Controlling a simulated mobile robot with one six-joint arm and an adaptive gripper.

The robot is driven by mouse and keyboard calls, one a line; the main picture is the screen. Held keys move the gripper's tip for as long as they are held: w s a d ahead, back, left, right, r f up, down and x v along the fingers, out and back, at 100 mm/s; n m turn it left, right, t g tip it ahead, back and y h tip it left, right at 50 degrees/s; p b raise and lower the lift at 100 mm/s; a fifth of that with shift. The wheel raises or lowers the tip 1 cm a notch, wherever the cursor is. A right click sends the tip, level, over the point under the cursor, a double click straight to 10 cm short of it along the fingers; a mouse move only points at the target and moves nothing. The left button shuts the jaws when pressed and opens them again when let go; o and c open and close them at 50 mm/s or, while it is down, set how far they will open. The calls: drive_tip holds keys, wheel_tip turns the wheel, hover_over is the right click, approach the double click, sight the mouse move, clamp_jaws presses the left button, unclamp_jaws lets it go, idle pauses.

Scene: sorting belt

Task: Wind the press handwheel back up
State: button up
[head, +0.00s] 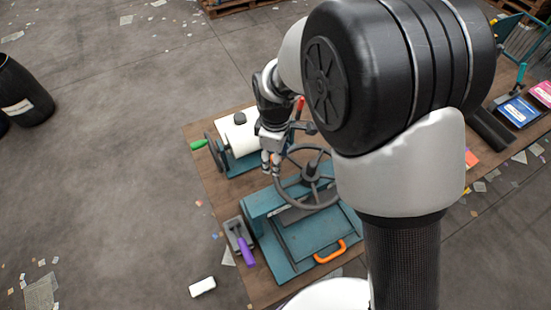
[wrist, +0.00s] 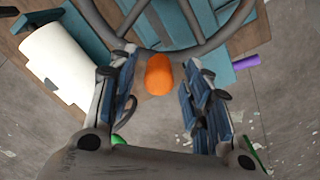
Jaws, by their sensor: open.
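The press handwheel (head: 280,197) is a dark grey spoked wheel lying roughly flat above the teal press (head: 265,232). My arm hides part of its right side. My gripper (head: 271,165) is over the wheel's left rim, pointing down. In the wrist view the wheel (wrist: 213,42) crosses the top, with an orange knob (wrist: 159,74) at its near rim. The knob sits between the open fingers of my gripper (wrist: 158,86), with a visible gap on each side. In the head view my gripper hides this knob.
A white roll (head: 240,138) on a teal stand with a green crank handle (head: 198,144) is behind and left of the press. A purple-handled tool (head: 244,247) is at the table's left edge. An orange handle (head: 331,252) is on the press front. Blue (head: 519,112) and pink boxes are far right.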

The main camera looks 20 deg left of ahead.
wheel_tip(320, 180, up, 11)
drive_tip(key=shift+f, duration=0.2)
drive_tip(key=shift+s, duration=0.1)
idle(0.4)
drive_tip(key=s+d+r+m+t+b, duration=0.25)
drive_tip(key=d+m+b, duration=0.6)
drive_tip(key=d, duration=1.05)
drive_tip(key=s+d+f+m+t+b, duration=0.2)
drive_tip(key=s+d+f+m+b, duration=0.3)
drive_tip(key=s+d+m, duration=0.5)
drive_tip(key=shift+s+d+f+b, duration=0.15)
drive_tip(key=shift+s+d+b, duration=0.35)
drive_tip(key=shift+s, duration=0.7)
drive_tip(key=shift+d, duration=0.1)
